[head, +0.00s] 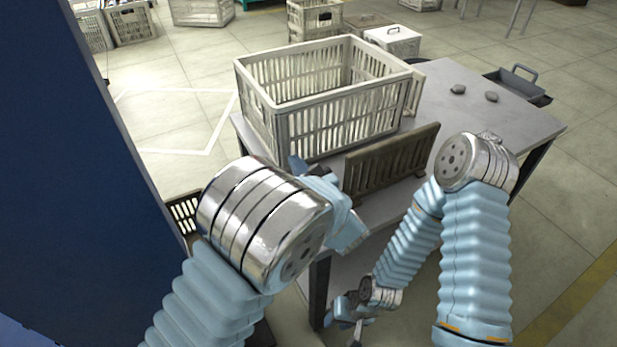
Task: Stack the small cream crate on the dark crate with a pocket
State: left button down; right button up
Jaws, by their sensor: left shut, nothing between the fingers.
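A large cream slatted crate (335,118) stands open and seemingly empty on the grey table. Part of another cream slatted piece (414,92) shows behind its right corner; I cannot tell whether it is the small cream crate. A dark brown slatted panel (392,163) stands upright in front of the large crate; whether it belongs to the dark crate with a pocket is unclear. My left gripper (332,195) is near the table's front edge, left of the panel, shut and partly hidden by my wrist. My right gripper (342,322) hangs low before the table, its fingers apart and empty.
The grey table (470,115) has free room at right, with two small grey lumps (474,93). A dark handled container (518,82) is beyond its right edge. A blue panel (85,150) blocks the left. A dark crate (184,212) stands low at left. Several crates stand behind.

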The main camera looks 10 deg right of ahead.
pick_arm(q)
jog(key=shift+x, duration=1.2)
jog(key=b+x, duration=0.2)
jog(key=x, duration=0.8)
jog(key=shift+w+a+f, duration=0.1)
